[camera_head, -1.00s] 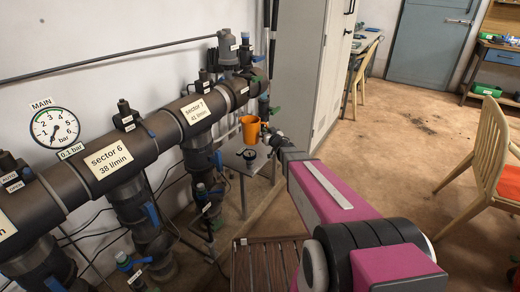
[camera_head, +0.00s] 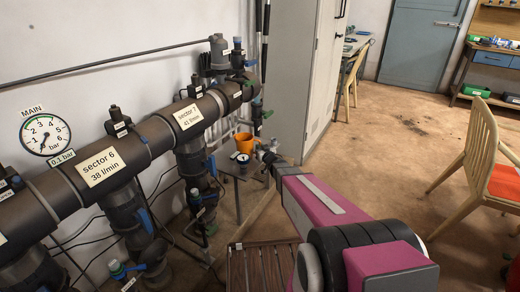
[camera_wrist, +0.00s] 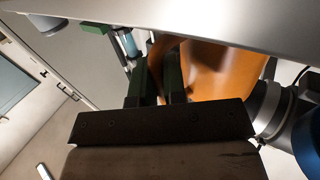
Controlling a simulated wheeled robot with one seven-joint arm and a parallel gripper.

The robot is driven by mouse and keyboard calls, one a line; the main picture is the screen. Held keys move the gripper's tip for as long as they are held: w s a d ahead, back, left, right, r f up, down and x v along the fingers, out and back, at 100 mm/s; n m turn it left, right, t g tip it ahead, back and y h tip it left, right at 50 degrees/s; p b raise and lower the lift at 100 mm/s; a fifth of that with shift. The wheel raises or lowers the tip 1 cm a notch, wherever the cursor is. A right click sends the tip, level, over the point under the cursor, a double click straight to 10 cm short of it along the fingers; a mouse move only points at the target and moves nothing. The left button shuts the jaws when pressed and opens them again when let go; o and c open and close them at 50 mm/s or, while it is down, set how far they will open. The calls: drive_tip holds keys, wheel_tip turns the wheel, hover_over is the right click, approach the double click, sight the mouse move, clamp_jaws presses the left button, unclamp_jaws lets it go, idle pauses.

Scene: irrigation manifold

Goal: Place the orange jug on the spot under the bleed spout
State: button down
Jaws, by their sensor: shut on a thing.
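The orange jug (camera_head: 244,142) is upright, just above or on the small grey stand (camera_head: 228,169) below the far end of the manifold; I cannot tell whether it touches. My gripper (camera_head: 262,152) is at its right side. In the wrist view, the jug (camera_wrist: 212,75) fills the upper middle, and my gripper's dark fingers (camera_wrist: 161,82) are shut on its orange handle. A round black-rimmed piece (camera_head: 242,158) sits on the stand, just below the jug in the picture. I cannot clearly make out the bleed spout among the fittings at the pipe's end.
The thick manifold pipe (camera_head: 150,140) with its valves runs along the wall at left. A tall grey cabinet (camera_head: 305,80) stands behind the stand. A slatted wooden piece (camera_head: 262,268) is low in front. A chair (camera_head: 480,165) is at right; open floor lies between.

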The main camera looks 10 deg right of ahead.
drive_tip(key=c, duration=1.2)
unclamp_jaws()
drive_tip(key=s+d+f+m+g+h, duration=0.15)
drive_tip(key=s+d+g+h, duration=0.3)
drive_tip(key=s, duration=0.45)
drive_tip(key=s+d+m+g+h, duration=0.3)
drive_tip(key=s+d, duration=0.3)
drive_tip(key=s, duration=0.3)
drive_tip(key=s+a+g, duration=0.1)
drive_tip(key=s+g, duration=0.2)
drive_tip(key=s, duration=0.2)
drive_tip(key=s+a+r+g+y, duration=0.1)
drive_tip(key=s+g, duration=0.2)
drive_tip(key=s, duration=0.2)
drive_tip(key=s+a+g, duration=0.2)
drive_tip(key=s+g, duration=0.1)
drive_tip(key=s, duration=0.2)
drive_tip(key=shift+a+r+n+g, duration=0.1)
drive_tip(key=shift+r+n+g, duration=0.15)
drive_tip(key=shift+r, duration=0.15)
